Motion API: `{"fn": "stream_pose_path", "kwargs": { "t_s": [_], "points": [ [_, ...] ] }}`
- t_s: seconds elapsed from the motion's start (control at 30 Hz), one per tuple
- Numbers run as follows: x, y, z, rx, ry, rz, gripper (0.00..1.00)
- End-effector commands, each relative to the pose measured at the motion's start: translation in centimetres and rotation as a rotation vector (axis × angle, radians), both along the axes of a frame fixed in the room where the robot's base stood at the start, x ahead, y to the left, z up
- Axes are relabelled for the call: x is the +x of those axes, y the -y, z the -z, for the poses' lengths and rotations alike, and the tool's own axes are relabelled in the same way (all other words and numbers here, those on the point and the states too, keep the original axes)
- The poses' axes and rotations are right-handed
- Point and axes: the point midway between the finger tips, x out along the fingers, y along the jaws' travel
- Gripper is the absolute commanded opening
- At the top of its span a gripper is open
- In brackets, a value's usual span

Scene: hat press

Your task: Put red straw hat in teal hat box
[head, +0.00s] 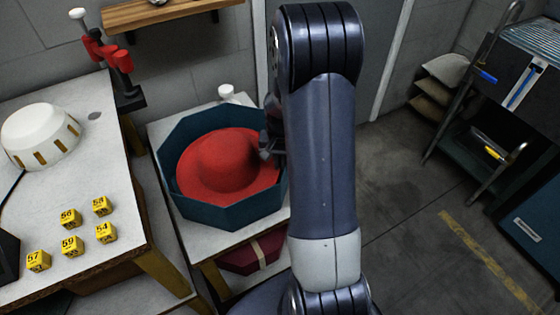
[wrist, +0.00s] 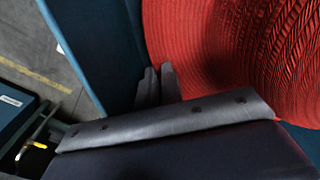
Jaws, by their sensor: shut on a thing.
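The red straw hat (head: 228,162) lies brim-down inside the open teal hat box (head: 230,214), with its crown up. The box is eight-sided and stands on a white-topped table. My gripper (head: 268,150) is at the right side of the hat, inside the box's right wall, and is mostly hidden by my arm. In the wrist view, the red woven hat (wrist: 240,50) fills the upper right, and the teal box wall (wrist: 100,50) is to the left. My gripper's fingers (wrist: 157,85) are close together at the hat's edge, shut on its brim.
A white-topped workbench (head: 100,140) at left holds a white dome (head: 40,136) and several yellow numbered blocks (head: 71,218). A red clamp-like tool (head: 110,55) stands at its far corner. A dark red box (head: 252,255) sits on the lower shelf. Open floor is at right.

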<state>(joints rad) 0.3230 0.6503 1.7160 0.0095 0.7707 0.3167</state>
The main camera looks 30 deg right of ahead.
Motion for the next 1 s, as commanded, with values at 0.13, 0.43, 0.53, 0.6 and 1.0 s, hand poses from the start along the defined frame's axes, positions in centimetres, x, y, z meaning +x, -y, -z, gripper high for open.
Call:
{"fn": "stream_pose_path", "kwargs": {
  "t_s": [0.13,0.43,0.53,0.6,1.0],
  "points": [
    [-0.57,-0.23,1.29,0.008,-0.018,0.002,0.00],
    [-0.50,-0.22,1.86,0.007,-0.015,0.003,0.00],
    [-0.48,-0.22,1.89,0.007,-0.014,0.003,0.00],
    [-0.48,-0.22,1.91,0.007,-0.014,0.003,0.00],
    [-0.48,-0.23,1.99,0.007,-0.013,0.002,0.22]
  ]
}}
